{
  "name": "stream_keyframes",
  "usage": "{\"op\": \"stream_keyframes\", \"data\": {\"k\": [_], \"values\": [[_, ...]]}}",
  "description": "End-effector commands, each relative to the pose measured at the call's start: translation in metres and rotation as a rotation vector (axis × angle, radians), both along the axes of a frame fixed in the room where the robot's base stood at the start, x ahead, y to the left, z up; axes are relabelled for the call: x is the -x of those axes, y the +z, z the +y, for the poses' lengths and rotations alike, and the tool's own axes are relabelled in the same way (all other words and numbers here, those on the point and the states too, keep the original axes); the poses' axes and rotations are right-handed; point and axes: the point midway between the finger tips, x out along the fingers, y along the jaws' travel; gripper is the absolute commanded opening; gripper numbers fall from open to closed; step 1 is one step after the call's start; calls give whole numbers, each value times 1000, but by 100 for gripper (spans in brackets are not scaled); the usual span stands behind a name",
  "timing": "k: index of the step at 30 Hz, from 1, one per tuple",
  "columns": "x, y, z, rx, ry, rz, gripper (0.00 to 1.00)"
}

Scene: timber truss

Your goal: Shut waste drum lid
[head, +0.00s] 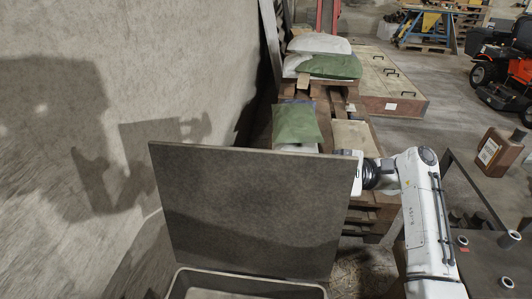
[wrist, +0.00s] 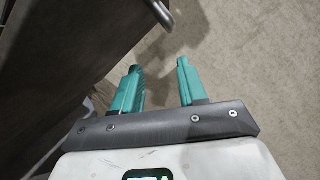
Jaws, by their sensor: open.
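The waste drum lid (head: 255,210) is a large dark grey square panel. It stands nearly upright, raised at the back of the drum (head: 215,276), whose open rim shows at the bottom of the head view. My gripper is hidden behind the lid's right part in the head view. In the wrist view my gripper (wrist: 158,65) has two teal fingers, spread apart with nothing between them. A dark panel (wrist: 75,45), possibly the lid or the drum, fills the upper left of the wrist view, close to the left finger but apparently apart from it.
A grey wall (head: 90,90) runs along the left. Pallets with green and white bags (head: 330,65) stand behind the lid. A dark table (head: 495,265) is at the lower right, with a brown jug (head: 499,151) beyond it.

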Motion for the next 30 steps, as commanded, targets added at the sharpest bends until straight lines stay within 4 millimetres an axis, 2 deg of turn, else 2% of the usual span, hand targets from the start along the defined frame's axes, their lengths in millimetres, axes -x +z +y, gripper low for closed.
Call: {"op": "stream_keyframes", "data": {"k": [3, 6, 21, 25, 30], "values": [[-2, 19, 0, -48, 35, 30, 42], [-1, 26, 6, -60, 45, 37, 42], [20, 48, 82, -59, 45, 35, 42], [23, 50, 94, -57, 43, 35, 42], [24, 51, 100, -58, 41, 34, 42]]}}
